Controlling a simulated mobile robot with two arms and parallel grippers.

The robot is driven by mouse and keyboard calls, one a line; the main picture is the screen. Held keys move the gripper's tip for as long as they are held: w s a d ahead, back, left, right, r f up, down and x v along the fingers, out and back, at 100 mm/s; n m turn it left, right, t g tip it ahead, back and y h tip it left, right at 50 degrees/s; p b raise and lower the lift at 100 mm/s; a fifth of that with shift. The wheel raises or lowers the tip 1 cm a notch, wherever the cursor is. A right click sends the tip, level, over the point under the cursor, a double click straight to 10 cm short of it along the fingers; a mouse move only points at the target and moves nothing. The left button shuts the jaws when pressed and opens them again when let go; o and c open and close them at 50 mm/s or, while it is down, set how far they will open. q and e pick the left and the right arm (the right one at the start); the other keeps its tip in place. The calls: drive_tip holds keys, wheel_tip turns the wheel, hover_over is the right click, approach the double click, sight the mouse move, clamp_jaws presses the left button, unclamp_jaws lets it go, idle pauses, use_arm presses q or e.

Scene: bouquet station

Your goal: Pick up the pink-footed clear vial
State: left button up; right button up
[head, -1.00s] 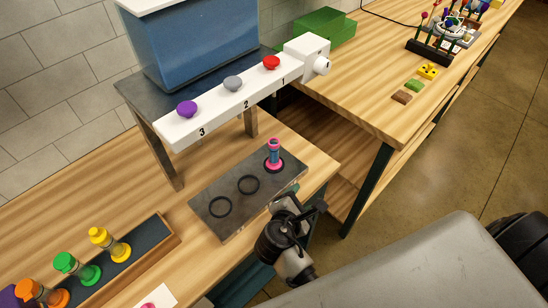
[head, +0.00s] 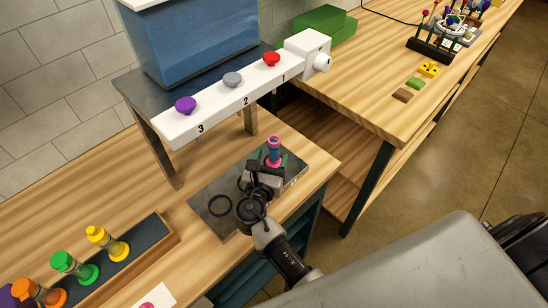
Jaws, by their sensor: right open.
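The pink-footed vial (head: 274,148) stands upright on the dark plate (head: 209,223), at the ring place nearest the red knob. It has a pink top, a bluish middle and a pink foot. My right gripper (head: 268,164) is open at the vial, with its fingers reaching to about the vial's lower part. The wrist hides part of the plate and the middle ring. I cannot tell whether the fingers touch the vial. My left gripper is not in view.
A white dispenser bar (head: 222,98) with purple, grey and red knobs overhangs behind the plate, below a blue tank (head: 190,45). A tray (head: 135,252) with yellow, green and orange vials stands at the left. Another table (head: 370,85) lies to the right.

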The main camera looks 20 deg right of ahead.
sight(273, 153)
drive_tip(key=b+x, duration=0.1)
drive_tip(key=x, duration=0.4)
drive_tip(key=shift+f, duration=0.1)
drive_tip(key=shift+c, duration=0.5)
drive_tip(key=c, duration=1)
clamp_jaws()
